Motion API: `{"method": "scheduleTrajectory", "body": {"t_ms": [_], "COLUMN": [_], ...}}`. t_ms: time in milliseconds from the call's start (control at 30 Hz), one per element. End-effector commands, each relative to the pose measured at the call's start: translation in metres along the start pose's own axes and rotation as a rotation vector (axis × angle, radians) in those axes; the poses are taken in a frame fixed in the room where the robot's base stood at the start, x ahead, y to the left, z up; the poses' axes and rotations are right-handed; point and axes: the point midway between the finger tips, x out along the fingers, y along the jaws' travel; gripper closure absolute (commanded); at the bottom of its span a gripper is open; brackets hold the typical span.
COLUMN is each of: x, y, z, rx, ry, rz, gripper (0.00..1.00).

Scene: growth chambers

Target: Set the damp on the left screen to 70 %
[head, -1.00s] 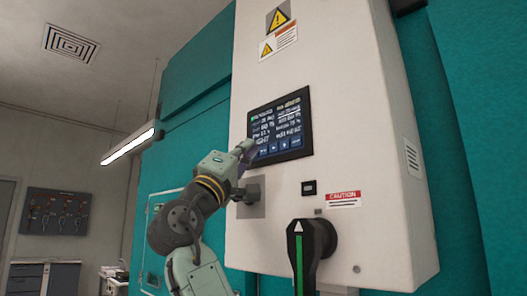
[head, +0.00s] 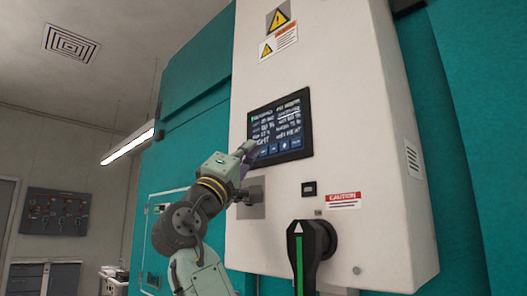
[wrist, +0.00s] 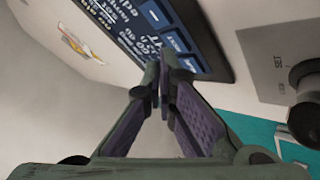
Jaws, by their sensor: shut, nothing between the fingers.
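A dark touch screen (head: 281,124) with lines of white text and a row of blue buttons along its bottom is set in a white cabinet. Its text is too small and blurred to read the damp value surely. My gripper (head: 250,148) is shut and empty, with its fingertips at the screen's lower left corner. In the wrist view the screen (wrist: 140,22) lies beyond the shut fingertips (wrist: 162,88), which overlap its button row. I cannot tell whether they touch the glass. My gripper hides part of the screen's lower left.
A black rotary handle with a green stripe (head: 300,250) sticks out below the screen. A grey plate with a dark knob (wrist: 305,78) is beside the screen's lower edge. Warning labels (head: 278,18) are above. The white cabinet (head: 360,120) stands against a teal wall.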

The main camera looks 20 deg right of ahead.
Motion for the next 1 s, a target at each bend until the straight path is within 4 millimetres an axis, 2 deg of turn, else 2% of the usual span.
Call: {"method": "scheduleTrajectory", "body": {"t_ms": [1000], "x": [0.0064], "y": [-0.0050], "z": [0.0047], "rx": [-0.001], "ry": [-0.001], "rz": [-0.001], "gripper": [1.00]}}
